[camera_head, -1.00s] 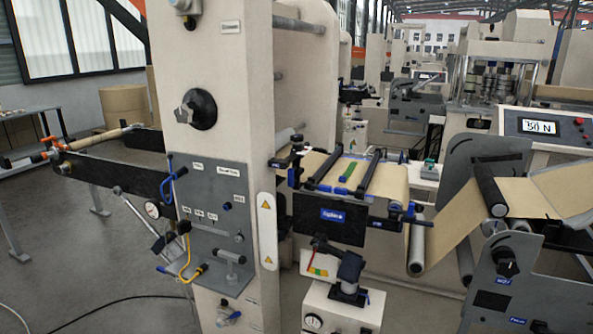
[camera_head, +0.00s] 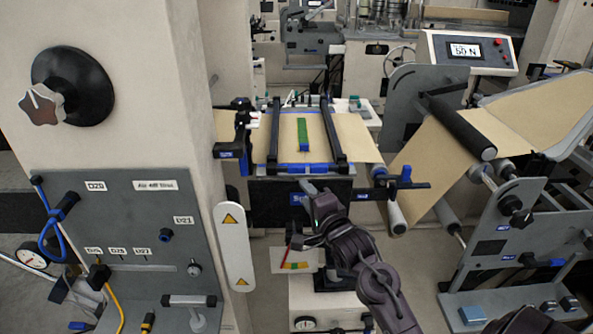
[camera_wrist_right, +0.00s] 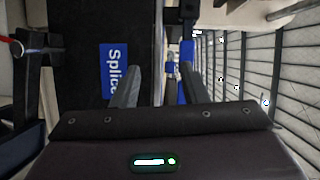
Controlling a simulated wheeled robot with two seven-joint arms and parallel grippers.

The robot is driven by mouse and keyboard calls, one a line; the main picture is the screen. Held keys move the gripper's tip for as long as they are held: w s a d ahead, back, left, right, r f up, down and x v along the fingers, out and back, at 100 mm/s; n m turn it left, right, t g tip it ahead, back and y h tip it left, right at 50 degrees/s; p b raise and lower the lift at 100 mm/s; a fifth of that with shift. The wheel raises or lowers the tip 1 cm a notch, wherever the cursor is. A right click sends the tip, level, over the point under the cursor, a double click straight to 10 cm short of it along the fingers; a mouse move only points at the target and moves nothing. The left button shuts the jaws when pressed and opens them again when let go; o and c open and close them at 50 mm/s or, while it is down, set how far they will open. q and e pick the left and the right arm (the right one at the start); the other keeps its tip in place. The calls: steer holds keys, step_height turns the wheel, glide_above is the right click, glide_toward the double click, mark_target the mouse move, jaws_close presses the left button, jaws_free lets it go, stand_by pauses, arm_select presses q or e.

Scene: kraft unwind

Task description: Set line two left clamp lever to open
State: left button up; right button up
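The splice table (camera_head: 262,135) carries two black clamp bars, the left one (camera_head: 275,130) and the right one (camera_head: 332,130). A dark bracket with a blue-labelled end (camera_head: 230,151) sits at the table's left; I cannot tell whether it is the left lever. A blue-ended lever (camera_head: 404,178) sits at the right front. My right gripper (camera_head: 312,195) is in front of the dark "Splice" panel (camera_head: 262,205), below the table's front edge. In the wrist view its fingers (camera_wrist_right: 158,85) are apart, with nothing held. Blue parts (camera_wrist_right: 187,58) show beyond them. My left gripper is out of view.
A beige column with a grey valve panel (camera_head: 120,235) and a black knob (camera_head: 72,87) stands close on the left. A roller stand (camera_head: 520,215) with brown web is on the right. A display (camera_head: 466,50) reads 50 N.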

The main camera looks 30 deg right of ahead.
mark_target(298, 170)
steer(key=shift+m+t, duration=0.4)
steer(key=shift+m, duration=0.1)
steer(key=w+r, duration=0.1)
steer(key=w, duration=0.1)
steer(key=w+d+r+p, duration=0.1)
steer(key=w, duration=0.1)
steer(key=w+r+p, duration=0.1)
steer(key=w, duration=0.1)
steer(key=shift+w+d+r, duration=0.15)
steer(key=shift+w+d, duration=0.2)
steer(key=shift+w, duration=0.4)
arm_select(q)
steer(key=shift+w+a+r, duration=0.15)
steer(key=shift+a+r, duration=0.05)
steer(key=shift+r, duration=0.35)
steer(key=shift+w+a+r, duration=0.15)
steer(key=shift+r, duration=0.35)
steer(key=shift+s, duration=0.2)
arm_select(e)
jaws_close()
